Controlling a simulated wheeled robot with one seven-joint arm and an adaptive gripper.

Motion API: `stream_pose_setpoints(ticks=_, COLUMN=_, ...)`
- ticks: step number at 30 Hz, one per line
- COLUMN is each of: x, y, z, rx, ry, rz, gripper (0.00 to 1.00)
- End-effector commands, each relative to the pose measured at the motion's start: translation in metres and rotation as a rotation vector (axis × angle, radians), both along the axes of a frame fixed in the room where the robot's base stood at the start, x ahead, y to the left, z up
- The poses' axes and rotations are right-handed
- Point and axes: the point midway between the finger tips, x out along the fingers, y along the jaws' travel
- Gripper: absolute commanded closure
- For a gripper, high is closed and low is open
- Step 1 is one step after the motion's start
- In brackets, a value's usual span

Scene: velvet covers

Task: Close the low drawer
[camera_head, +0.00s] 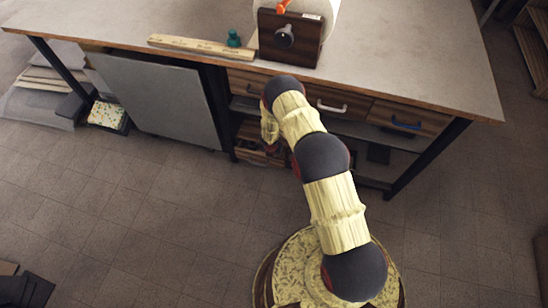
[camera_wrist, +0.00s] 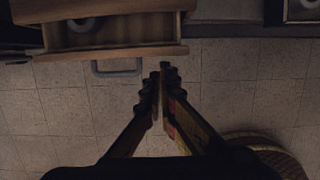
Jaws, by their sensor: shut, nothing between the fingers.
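The low drawer (camera_wrist: 120,52) is wooden and stands open in the wrist view, at the upper left. Its grey handle (camera_wrist: 115,70) sticks out from its front. A pale round item (camera_wrist: 85,24) lies inside it. In the head view the low drawer (camera_head: 254,156) is under the table, partly hidden by my arm. My gripper (camera_wrist: 160,68) is shut and empty. Its fingertips are just in front of the drawer's front, to the right of the handle; I cannot tell whether they touch it.
A grey cabinet panel (camera_head: 158,98) is on the left and a dark table leg (camera_head: 425,157) on the right. The tiled floor (camera_head: 140,225) in front is mostly clear.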

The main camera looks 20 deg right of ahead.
Motion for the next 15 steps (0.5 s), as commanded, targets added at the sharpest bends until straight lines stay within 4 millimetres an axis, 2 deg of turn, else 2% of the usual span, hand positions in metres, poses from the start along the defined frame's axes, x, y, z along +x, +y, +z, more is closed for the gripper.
stream_pose_setpoints(ticks=1, x=-0.001, y=0.001, z=0.012, rx=0.0, ry=-0.001, rz=0.001, gripper=1.0)
stream_pose_setpoints(ticks=3, x=-0.003, y=0.003, z=0.02, rx=0.0, ry=-0.001, rz=0.001, gripper=1.0)
stream_pose_setpoints(ticks=9, x=-0.007, y=0.009, z=0.033, rx=0.0, ry=0.001, rz=0.002, gripper=1.0)
stream_pose_setpoints(ticks=11, x=-0.009, y=0.022, z=0.035, rx=0.0, ry=0.003, rz=0.007, gripper=1.0)
stream_pose_setpoints(ticks=15, x=-0.015, y=0.063, z=0.036, rx=-0.001, ry=0.006, rz=0.008, gripper=1.0)
